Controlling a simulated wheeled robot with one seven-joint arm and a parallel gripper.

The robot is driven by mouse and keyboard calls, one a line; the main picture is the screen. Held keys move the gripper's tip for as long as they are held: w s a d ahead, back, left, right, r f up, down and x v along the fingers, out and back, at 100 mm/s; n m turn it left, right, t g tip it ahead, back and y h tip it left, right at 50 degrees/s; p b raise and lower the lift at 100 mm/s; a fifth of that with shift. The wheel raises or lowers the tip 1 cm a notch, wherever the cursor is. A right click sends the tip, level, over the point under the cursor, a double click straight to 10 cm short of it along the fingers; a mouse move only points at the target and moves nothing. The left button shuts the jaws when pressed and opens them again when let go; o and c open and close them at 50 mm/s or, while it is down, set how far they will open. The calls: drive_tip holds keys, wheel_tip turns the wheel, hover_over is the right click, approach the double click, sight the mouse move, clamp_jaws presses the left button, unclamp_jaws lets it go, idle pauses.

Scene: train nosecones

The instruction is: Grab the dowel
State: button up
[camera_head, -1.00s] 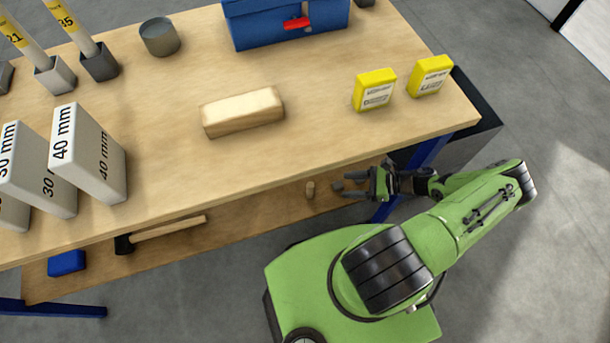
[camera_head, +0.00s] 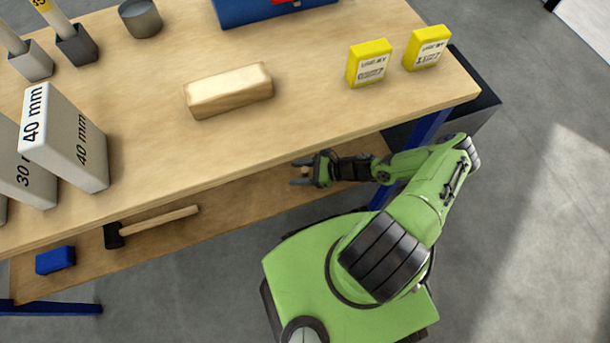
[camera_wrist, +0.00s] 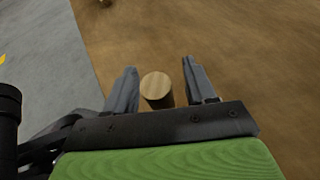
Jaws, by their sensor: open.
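The dowel (camera_wrist: 156,86) is a short, light wooden cylinder. In the wrist view its round end faces me, and it stands between the two fingers of my gripper (camera_wrist: 159,70). The fingers are apart, with a gap on each side of the dowel, the right gap looking wider. In the head view my gripper (camera_head: 301,172) is low over the lower shelf (camera_head: 240,203), just below the tabletop's front edge, fingers pointing left. The dowel is mostly hidden there by the fingers.
The tabletop (camera_head: 300,110) overhangs the shelf close to my gripper. A hammer (camera_head: 150,223) and a blue block (camera_head: 55,260) lie on the shelf to the left. A wooden block (camera_head: 228,92) and yellow boxes (camera_head: 368,65) stand on the tabletop. A blue table leg (camera_head: 420,135) is behind my arm.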

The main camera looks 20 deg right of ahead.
drive_tip(key=shift+c, duration=0.3)
clamp_jaws()
